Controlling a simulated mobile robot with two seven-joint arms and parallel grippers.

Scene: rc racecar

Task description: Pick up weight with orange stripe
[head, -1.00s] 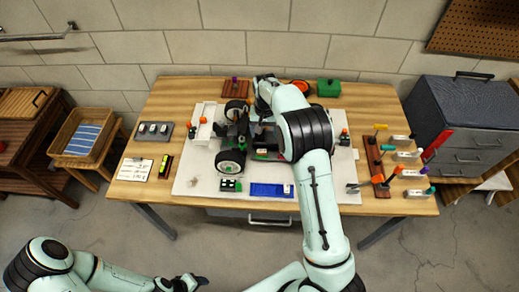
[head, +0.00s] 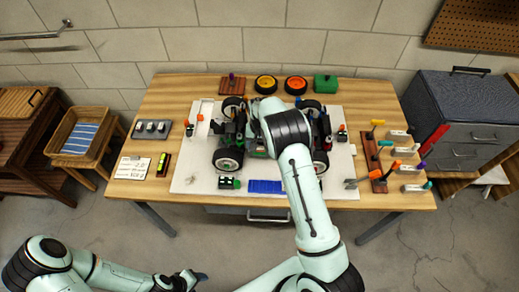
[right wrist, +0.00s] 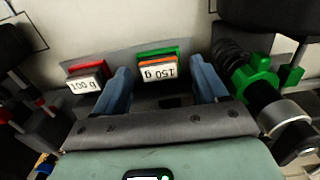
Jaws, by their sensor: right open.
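The weight with the orange stripe (right wrist: 158,72) shows in the right wrist view, with an upside-down "150 g" label and a green part behind the stripe. It sits in a grey bay of the car. My right gripper (right wrist: 162,80) is open, with one blue finger on each side of this weight in the picture; I cannot tell if they touch it. A second weight, with a red stripe and "100 g" label (right wrist: 86,80), lies left of the left finger. In the head view my right arm hides both weights. My left gripper (head: 188,280) is low at the left, clear of the table.
The car (head: 229,157) stands on a white mat (head: 190,180). In the right wrist view a green part with a dark spring (right wrist: 255,80) is close to the right finger. Tools lie on the right, a tray of pale blocks (head: 150,130) on the left, and two wheels (head: 296,85) behind.

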